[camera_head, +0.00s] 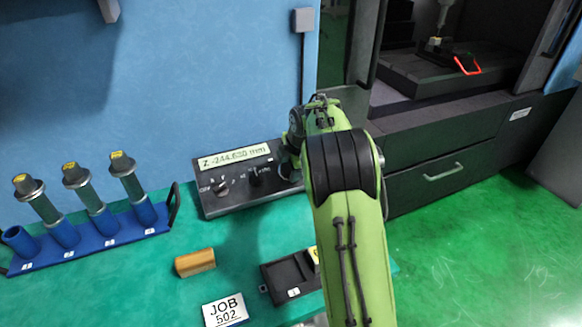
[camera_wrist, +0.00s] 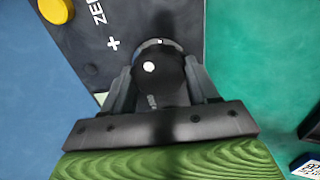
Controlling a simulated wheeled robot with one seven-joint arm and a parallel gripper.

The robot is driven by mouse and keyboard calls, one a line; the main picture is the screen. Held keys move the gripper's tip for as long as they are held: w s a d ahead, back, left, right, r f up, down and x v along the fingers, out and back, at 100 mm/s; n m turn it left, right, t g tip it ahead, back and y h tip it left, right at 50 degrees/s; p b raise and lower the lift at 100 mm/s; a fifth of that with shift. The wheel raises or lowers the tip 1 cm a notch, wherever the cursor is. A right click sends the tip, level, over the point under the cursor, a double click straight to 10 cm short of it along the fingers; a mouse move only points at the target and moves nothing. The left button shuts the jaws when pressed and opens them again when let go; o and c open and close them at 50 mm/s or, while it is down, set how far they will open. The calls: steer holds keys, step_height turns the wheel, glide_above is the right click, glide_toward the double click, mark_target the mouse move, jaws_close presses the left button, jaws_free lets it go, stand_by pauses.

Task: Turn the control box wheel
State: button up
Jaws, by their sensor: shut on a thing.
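The control box (camera_head: 235,172) is a dark grey box on the green table against the blue wall. Its display reads about "Z -244.630 mm", and small knobs sit on its sloped face. In the wrist view the control box (camera_wrist: 112,45) fills the top middle. The black wheel (camera_wrist: 160,75), with a white dot and a pale mark at its rim, sits between the fingers of my gripper (camera_wrist: 161,88), which is shut on it. In the head view my arm hides the right end of the box and most of the gripper and wheel.
A blue rack (camera_head: 105,237) with several cylindrical holders stands at left. A brass-coloured block (camera_head: 195,262), a JOB 502 card (camera_head: 225,310) and a black tray (camera_head: 285,275) lie in front. A yellow button (camera_wrist: 56,10) is near the wheel. The machine (camera_head: 440,130) stands at right.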

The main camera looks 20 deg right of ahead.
steer(key=shift+n+b, duration=0.3)
steer(key=shift+n, duration=1.2)
steer(key=o, duration=1.1)
steer(key=shift+c, duration=0.2)
steer(key=p+v, duration=0.3)
steer(key=v, duration=1.2)
steer(key=shift+d+r+p, duration=0.15)
steer(key=shift+r+p, duration=0.15)
steer(key=shift+r, duration=0.05)
steer(key=shift+s, duration=0.15)
